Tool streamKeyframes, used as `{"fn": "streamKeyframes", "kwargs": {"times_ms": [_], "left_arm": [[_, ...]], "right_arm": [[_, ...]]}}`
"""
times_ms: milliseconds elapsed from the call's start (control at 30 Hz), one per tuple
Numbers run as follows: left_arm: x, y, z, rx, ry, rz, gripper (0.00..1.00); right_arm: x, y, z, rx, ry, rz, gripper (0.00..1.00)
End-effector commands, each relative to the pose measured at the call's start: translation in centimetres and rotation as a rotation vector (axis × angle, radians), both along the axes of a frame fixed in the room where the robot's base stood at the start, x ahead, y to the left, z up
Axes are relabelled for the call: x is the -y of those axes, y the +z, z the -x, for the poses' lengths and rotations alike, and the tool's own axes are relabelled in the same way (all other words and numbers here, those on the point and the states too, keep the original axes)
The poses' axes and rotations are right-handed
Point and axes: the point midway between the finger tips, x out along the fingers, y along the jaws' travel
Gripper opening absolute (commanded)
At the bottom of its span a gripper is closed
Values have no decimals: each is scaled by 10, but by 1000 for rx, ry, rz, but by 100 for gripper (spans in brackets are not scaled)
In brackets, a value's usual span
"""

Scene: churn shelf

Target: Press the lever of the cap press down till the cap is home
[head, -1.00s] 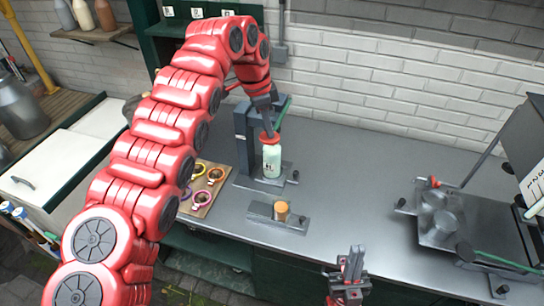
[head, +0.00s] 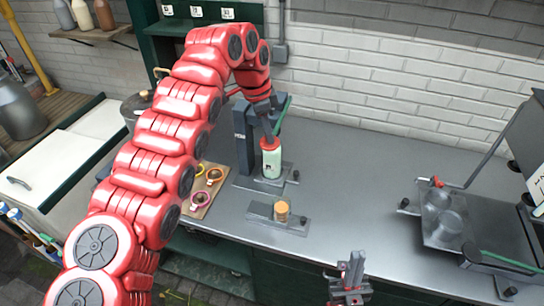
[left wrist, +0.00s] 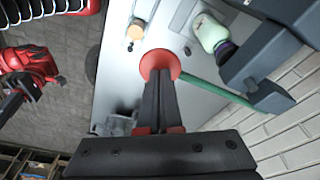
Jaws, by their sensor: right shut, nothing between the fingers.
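The cap press (head: 242,140) stands on the steel bench with a pale green bottle (head: 272,166) in it. In the left wrist view the bottle (left wrist: 208,30) has a dark purple cap (left wrist: 224,48) under the press's grey head. The press's green lever (left wrist: 215,88) ends in a red knob (left wrist: 160,62), also seen in the head view (head: 269,144), in front of the bottle's top. My left gripper (head: 269,135) points down with its fingers together, tips at the knob. How far the cap is seated is hidden. My right gripper (head: 354,262) is shut and empty at the bench's front.
A small fixture with a tan cylinder (head: 282,208) stands in front of the press. A wooden board (head: 203,194) with coloured rings lies to its left. A metal tray device (head: 445,225) stands at the right. The bench between is clear.

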Motion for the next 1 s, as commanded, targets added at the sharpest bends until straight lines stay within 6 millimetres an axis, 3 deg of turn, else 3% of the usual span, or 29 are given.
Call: {"fn": "streamKeyframes", "kwargs": {"times_ms": [500, 1000], "left_arm": [[-1, -17, 0, -2, 1, -1, 0], [-1, -19, 1, -7, 1, -3, 0]], "right_arm": [[0, -14, 0, 0, 0, 0, 0], [0, -14, 0, 0, 0, 0, 0]]}}
